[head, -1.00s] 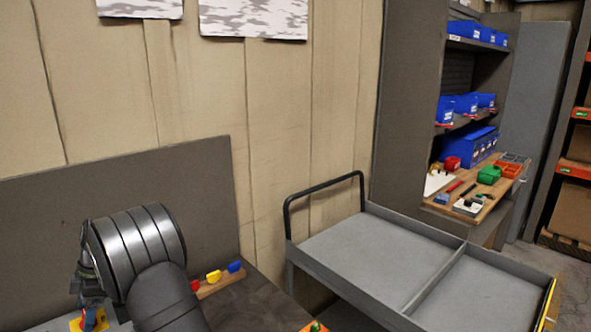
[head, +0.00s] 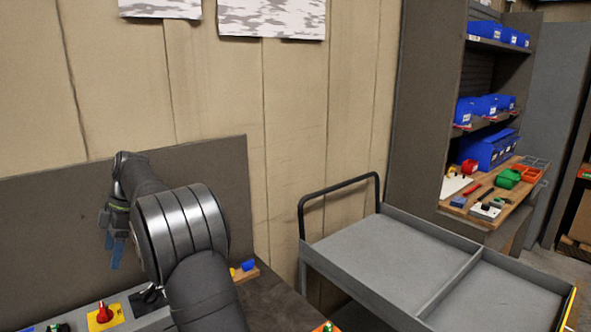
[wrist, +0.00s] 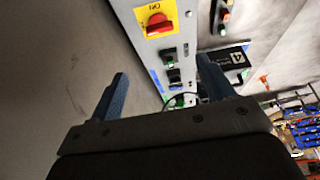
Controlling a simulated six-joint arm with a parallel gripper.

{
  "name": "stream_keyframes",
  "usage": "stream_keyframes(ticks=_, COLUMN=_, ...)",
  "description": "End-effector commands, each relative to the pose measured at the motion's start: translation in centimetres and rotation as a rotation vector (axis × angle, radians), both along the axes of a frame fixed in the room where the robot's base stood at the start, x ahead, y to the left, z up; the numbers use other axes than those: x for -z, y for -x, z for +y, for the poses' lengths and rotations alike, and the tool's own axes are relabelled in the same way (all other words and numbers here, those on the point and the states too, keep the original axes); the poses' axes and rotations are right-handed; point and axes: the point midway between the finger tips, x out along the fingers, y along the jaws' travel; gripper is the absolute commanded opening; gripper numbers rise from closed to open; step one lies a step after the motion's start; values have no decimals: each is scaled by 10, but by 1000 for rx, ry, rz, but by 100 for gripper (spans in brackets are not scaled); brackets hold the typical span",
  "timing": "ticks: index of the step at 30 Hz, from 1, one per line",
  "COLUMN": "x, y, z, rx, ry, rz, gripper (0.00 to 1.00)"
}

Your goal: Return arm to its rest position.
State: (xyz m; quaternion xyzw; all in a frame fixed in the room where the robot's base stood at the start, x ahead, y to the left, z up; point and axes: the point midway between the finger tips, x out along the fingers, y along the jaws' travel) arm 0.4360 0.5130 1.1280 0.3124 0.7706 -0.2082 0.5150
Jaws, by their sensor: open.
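My arm is raised at the lower left of the head view, with my gripper (head: 115,252) hanging down from its far end in front of the dark grey back panel (head: 75,200). In the wrist view, the two blue fingers of my gripper (wrist: 162,86) stand wide apart with nothing between them. The gripper is open and empty. Beyond the fingers is a grey control panel with a red rotary switch (wrist: 158,24) on a yellow plate and several small buttons. The same red switch (head: 103,315) shows at the bottom left of the head view, below the gripper.
A grey two-bay cart (head: 365,260) with a black handle stands to the right, its bays empty. Behind it is a wooden-topped bench (head: 510,210) with small parts and blue bins (head: 490,148). A blue block (head: 249,265) shows beside my arm, partly hidden.

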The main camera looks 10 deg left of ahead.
Motion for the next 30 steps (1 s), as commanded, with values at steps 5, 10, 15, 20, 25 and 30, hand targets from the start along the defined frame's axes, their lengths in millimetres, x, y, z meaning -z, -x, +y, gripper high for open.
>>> stream_keyframes(ticks=5, x=2, y=1, z=0, rx=-2, ry=5, rz=5, gripper=75)
stream_keyframes(ticks=10, x=34, y=11, z=9, rx=-2, ry=3, rz=3, gripper=75)
stream_keyframes(ticks=15, x=66, y=20, z=18, rx=-1, ry=4, rz=3, gripper=75)
stream_keyframes(ticks=20, x=96, y=29, z=27, rx=-1, ry=4, rz=3, gripper=75)
stream_keyframes(ticks=25, x=127, y=38, z=36, rx=-1, ry=4, rz=2, gripper=75)
stream_keyframes(ticks=30, x=145, y=44, z=41, rx=51, ry=0, rz=0, gripper=75)
